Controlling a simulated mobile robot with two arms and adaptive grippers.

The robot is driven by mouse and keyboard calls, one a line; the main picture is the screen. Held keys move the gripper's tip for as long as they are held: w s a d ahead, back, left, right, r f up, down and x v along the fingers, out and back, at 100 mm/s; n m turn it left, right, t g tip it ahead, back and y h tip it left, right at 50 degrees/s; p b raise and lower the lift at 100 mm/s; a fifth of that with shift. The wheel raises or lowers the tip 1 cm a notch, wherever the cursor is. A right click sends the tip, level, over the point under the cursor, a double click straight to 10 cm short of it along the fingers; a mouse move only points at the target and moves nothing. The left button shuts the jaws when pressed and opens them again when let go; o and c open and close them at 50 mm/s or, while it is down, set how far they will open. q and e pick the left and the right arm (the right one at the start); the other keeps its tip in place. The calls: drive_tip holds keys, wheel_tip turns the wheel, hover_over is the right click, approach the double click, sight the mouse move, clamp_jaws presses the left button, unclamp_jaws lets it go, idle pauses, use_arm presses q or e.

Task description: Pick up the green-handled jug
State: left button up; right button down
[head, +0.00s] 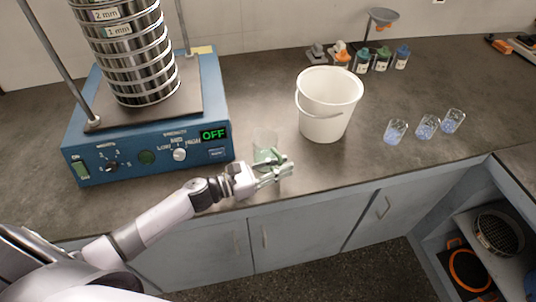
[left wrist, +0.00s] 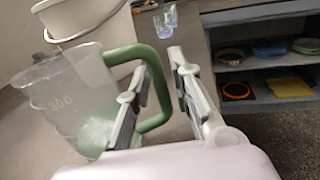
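The green-handled jug (head: 265,142) stands on the dark worktop between the shaker and the white bucket. In the left wrist view the jug (left wrist: 68,95) is clear plastic with a "300" mark, and its green handle (left wrist: 163,97) points toward my gripper. My left gripper (head: 284,168) is at the handle, in front of the jug. In the left wrist view its fingers (left wrist: 159,60) are apart, with the handle's outer bar between them and one finger inside the handle loop. A gap shows between the bar and the right finger. My right gripper is out of view.
The blue sieve shaker (head: 150,130) with its sieve stack (head: 130,55) is at left, its display reading OFF. The white bucket (head: 327,105) stands close behind the jug to the right. Several small glasses (head: 426,127) and bottles (head: 381,60) are farther right.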

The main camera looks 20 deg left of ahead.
use_arm(q)
drive_tip(key=shift+c, duration=0.6)
clamp_jaws()
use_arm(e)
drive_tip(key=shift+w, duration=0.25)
use_arm(q)
drive_tip(key=shift+r, duration=0.2)
